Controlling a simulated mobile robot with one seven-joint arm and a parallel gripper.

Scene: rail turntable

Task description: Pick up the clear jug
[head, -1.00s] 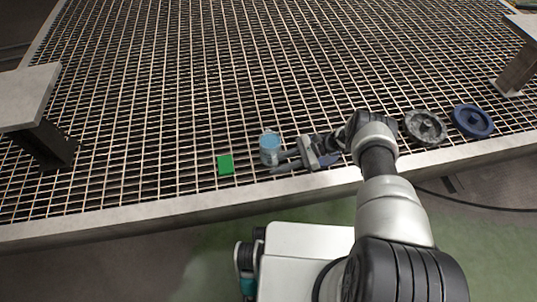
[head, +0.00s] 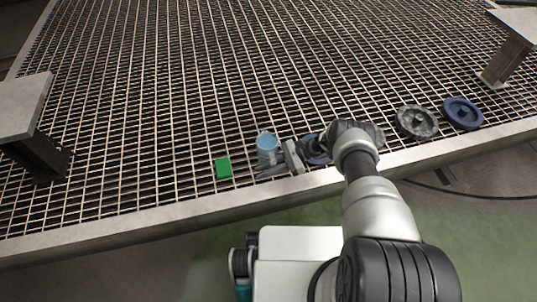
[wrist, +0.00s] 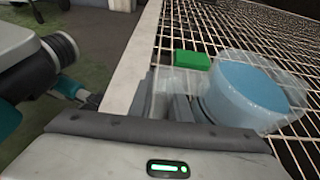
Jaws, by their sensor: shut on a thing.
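The clear jug (head: 266,146) is see-through with a pale blue inside and stands on the metal grating near its front edge. In the wrist view the jug (wrist: 250,92) is on the right, close in front of my gripper. My gripper (head: 270,163) reaches in from the right, low beside the jug, with its fingers at the jug's side. It is shut on the jug. In the wrist view the fingers (wrist: 190,105) are partly seen through clear material. The far finger's contact is hidden.
A green block (head: 223,169) lies on the grating (head: 190,90) just left of the jug. A grey wheel (head: 416,121) and a blue wheel (head: 462,114) lie to the right. Posts with flat tops stand at far left (head: 22,98) and far right (head: 513,22). The grating behind is clear.

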